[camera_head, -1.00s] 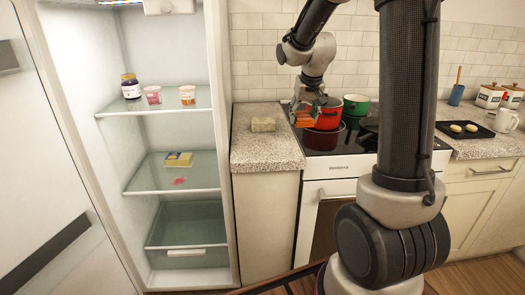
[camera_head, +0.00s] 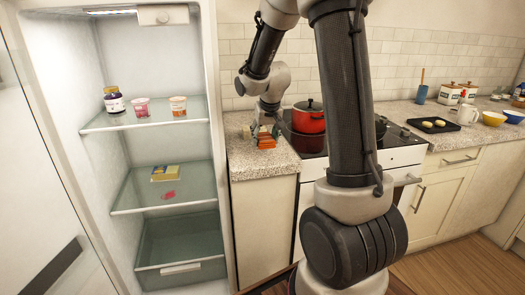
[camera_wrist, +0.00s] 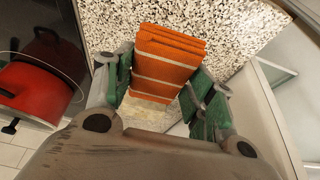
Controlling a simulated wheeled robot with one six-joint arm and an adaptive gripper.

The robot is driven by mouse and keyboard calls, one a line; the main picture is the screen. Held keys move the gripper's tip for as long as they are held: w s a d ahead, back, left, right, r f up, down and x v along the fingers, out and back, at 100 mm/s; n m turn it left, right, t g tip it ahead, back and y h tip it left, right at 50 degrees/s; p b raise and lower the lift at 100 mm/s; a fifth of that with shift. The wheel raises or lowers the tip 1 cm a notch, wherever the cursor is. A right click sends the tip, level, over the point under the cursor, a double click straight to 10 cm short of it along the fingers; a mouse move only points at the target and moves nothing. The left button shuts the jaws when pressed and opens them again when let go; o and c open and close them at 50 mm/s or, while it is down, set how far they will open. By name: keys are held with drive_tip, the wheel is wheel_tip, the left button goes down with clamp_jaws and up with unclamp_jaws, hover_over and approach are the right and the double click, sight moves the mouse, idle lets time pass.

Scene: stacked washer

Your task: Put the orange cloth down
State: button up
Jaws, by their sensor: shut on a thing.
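The orange cloth (camera_head: 266,142) is a folded stack with pale stripes, also in the wrist view (camera_wrist: 168,60). My gripper (camera_head: 261,130) is shut on it, with green-padded fingers on both sides in the wrist view (camera_wrist: 163,82). The cloth is over the speckled counter (camera_head: 264,168) between the fridge and the stove. I cannot tell whether it touches the counter.
A red lidded pot (camera_head: 308,117) stands on the stove (camera_head: 312,152) just right of the gripper. The open fridge (camera_head: 213,190) is at left, its shelves holding jars, tubs and a yellow packet (camera_head: 165,172). Bare counter lies in front of the cloth and to its left.

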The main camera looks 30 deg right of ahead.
sight(265, 156)
drive_tip(key=shift+f, duration=2.35)
drive_tip(key=o, duration=1)
drive_tip(key=shift+f, duration=0.1)
drive_tip(key=shift+r, duration=0.2)
drive_tip(key=v, duration=1.2)
drive_tip(key=s+a+r+n, duration=0.1)
drive_tip(key=s+a+r, duration=0.1)
drive_tip(key=s, duration=1.1)
drive_tip(key=s+a+r+n+y, duration=0.1)
drive_tip(key=s+a+r+n, duration=0.1)
drive_tip(key=s, duration=1.1)
wheel_tip(265, 156, up, 2)
drive_tip(key=shift+a+r, duration=0.1)
drive_tip(key=shift+a, duration=0.75)
